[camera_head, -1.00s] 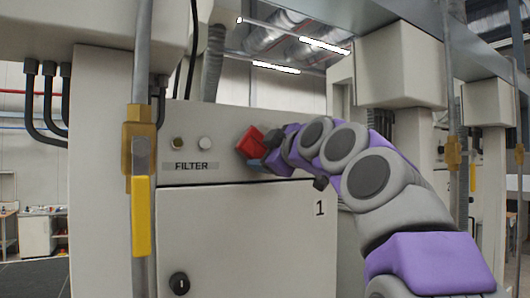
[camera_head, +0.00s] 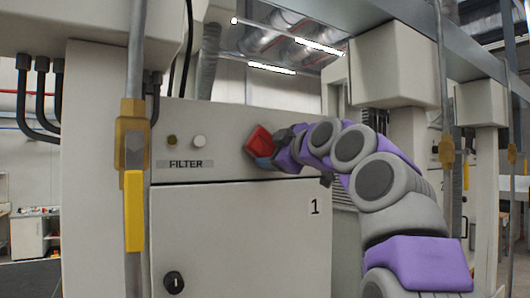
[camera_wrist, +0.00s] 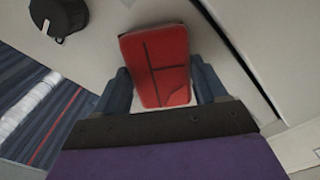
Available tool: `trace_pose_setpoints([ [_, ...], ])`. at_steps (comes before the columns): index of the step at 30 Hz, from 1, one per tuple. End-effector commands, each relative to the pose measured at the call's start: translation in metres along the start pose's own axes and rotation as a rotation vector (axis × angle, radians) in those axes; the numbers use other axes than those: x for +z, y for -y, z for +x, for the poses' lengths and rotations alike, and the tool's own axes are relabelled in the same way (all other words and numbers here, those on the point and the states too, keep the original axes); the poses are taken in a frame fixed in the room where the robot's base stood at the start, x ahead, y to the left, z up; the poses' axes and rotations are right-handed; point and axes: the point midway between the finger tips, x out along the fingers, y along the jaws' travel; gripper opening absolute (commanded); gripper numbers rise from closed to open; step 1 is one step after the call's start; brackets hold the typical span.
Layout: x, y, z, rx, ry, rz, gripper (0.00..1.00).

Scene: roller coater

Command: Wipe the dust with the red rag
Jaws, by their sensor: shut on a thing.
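The red rag (camera_head: 258,139) is a small, block-like red piece held at the end of my arm. It is in front of the upper panel of the pale cabinet, right of the FILTER label (camera_head: 185,164). My gripper (camera_head: 266,157) is shut on it. In the wrist view the rag (camera_wrist: 155,65) sits between the two blue-grey fingers of my gripper (camera_wrist: 160,82), its dark-lined red face toward the camera. I cannot tell whether the rag touches the panel. I cannot make out the dust in either view.
The cabinet door (camera_head: 240,240) marked 1 is closed below the panel, with a black knob (camera_head: 173,284). Two small round buttons sit above the label. A grey pipe with a yellow handle (camera_head: 133,210) stands at the left. A grey beam runs overhead at the right.

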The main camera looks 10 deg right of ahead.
Motion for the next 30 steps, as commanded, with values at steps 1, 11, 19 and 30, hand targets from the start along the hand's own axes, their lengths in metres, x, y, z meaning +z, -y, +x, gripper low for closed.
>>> trace_pose_setpoints([
  [1,0.000,-0.001,0.000,0.001,-0.001,0.000,0.47],
  [11,0.015,-0.012,0.002,0.001,0.000,-0.001,0.47],
  [19,0.029,-0.024,0.004,0.002,0.000,0.000,0.47],
  [30,0.025,-0.018,0.001,-0.001,0.000,-0.001,0.47],
])
